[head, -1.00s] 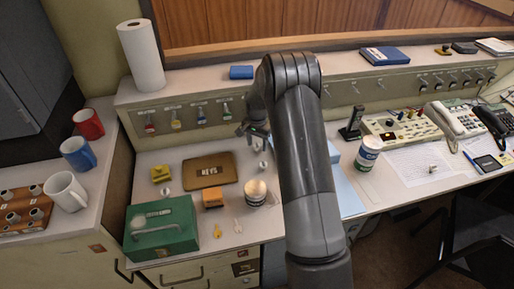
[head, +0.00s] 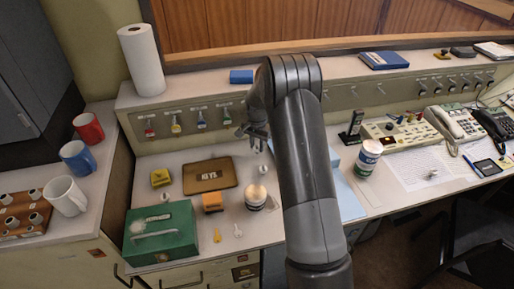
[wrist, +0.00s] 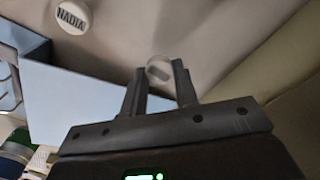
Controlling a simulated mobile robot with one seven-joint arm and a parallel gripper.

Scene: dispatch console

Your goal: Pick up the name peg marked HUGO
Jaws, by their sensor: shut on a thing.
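My gripper (wrist: 159,82) is shut on a small round white name peg (wrist: 159,67), whose top shows between the fingertips in the wrist view. Its marking is too blurred to read, so I cannot tell whether it says HUGO. In the head view my gripper (head: 257,139) is at the back of the desk, left of my arm, below the key panel. A white peg marked NADIA (wrist: 71,16) stands apart from the fingers in the wrist view. In the head view a small white peg (head: 262,168) stands just below my gripper.
The upright panel is close behind.

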